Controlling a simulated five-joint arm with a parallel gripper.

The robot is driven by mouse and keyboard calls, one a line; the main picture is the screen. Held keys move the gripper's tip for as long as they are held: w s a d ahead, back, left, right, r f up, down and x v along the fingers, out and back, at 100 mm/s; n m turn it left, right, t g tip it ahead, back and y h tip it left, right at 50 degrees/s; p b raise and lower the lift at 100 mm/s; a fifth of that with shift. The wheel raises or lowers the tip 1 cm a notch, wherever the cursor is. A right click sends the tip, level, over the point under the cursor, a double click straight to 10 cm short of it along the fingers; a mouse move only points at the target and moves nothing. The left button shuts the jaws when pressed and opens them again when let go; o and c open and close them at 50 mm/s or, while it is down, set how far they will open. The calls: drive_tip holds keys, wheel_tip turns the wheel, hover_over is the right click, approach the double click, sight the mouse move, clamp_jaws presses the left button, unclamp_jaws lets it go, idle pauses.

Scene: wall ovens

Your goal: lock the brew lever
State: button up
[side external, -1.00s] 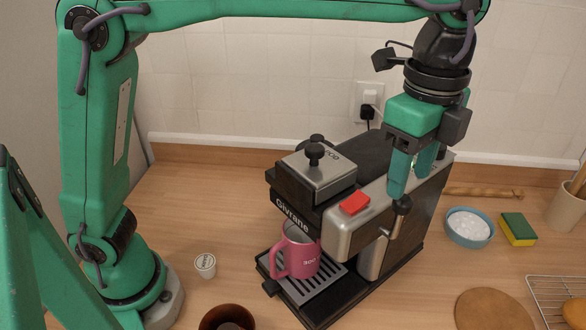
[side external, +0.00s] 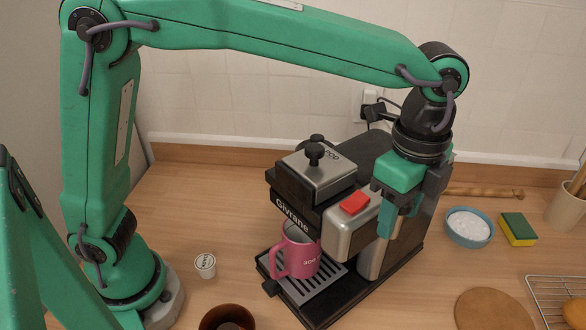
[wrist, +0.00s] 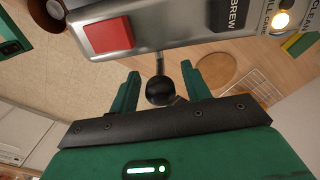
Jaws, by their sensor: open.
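The coffee machine (side external: 342,232) stands on the counter, with a red button (side external: 355,203) on its metal front. The brew lever (wrist: 160,66) shows in the wrist view as a short stem ending in a black ball knob (wrist: 160,91), beside the printed word BREW. My gripper (side external: 387,228) is open at the right part of the machine's front. In the wrist view my gripper (wrist: 160,70) has one finger on each side of the knob, with gaps visible. In the side view the fingers hide the knob.
A pink mug (side external: 299,252) stands on the drip tray (side external: 321,286). A white capsule (side external: 205,264) and a brown cup (side external: 228,318) are to the left. A blue bowl (side external: 469,228), a sponge (side external: 518,229) and a round board (side external: 493,309) are to the right.

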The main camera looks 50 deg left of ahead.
drive_tip(key=shift+f, duration=0.15)
clamp_jaws()
drive_tip(key=shift+s, duration=0.15)
drive_tip(key=shift+s+t+h, duration=0.2)
drive_tip(key=shift+t+h, duration=0.2)
drive_tip(key=shift+t, duration=0.1)
unclamp_jaws()
